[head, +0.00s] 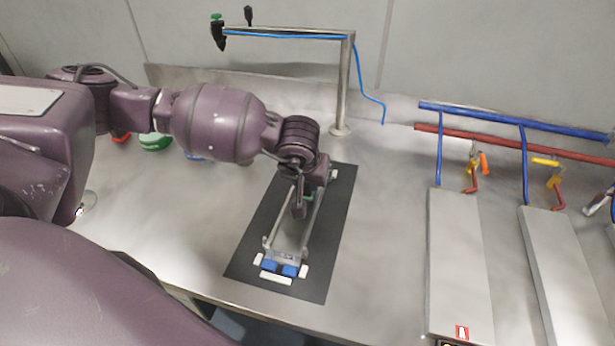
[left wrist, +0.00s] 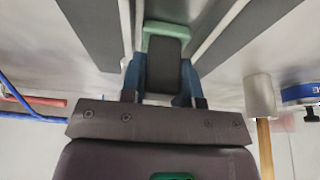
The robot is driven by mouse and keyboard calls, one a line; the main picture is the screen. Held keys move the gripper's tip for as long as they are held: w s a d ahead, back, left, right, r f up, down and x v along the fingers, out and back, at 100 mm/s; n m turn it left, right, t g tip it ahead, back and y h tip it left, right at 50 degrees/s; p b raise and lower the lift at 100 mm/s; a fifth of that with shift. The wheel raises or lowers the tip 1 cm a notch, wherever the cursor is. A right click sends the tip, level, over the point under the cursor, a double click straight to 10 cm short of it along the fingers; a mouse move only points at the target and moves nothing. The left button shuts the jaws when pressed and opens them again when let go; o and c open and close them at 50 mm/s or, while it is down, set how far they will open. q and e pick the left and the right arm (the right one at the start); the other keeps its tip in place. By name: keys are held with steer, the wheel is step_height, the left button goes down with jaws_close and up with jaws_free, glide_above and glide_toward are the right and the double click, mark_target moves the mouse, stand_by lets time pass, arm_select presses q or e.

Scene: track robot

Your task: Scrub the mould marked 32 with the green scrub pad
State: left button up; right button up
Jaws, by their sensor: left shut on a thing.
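The mould (head: 312,225) is a long, narrow metal channel lying on a black mat (head: 245,262). A number on it cannot be read. Two blue blocks (head: 280,268) sit at its near end. My left gripper (head: 302,205) reaches down into the channel near its far half. It is shut on the green scrub pad (left wrist: 168,30), whose edge shows between the blue fingers in the left wrist view. In the head view only a sliver of green shows beside the gripper. Whether the pad touches the mould floor cannot be told. My right gripper is not in view.
White blocks (head: 277,278) surround the mould's ends. A metal post (head: 342,90) with a blue hose stands behind. Steel panels (head: 458,260) and red and blue pipes (head: 510,142) are at right. The left wrist view shows a white-headed mallet (left wrist: 259,95). Bare steel lies left of the mat.

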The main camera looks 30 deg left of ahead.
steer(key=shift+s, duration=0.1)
arm_select(q)
steer(key=shift+s+d, duration=0.15)
steer(key=shift+s, duration=0.5)
steer(key=shift+s+d+p, duration=0.1)
steer(key=shift+s+p, duration=0.25)
steer(key=shift+s, duration=0.05)
steer(key=shift+s+f, duration=0.1)
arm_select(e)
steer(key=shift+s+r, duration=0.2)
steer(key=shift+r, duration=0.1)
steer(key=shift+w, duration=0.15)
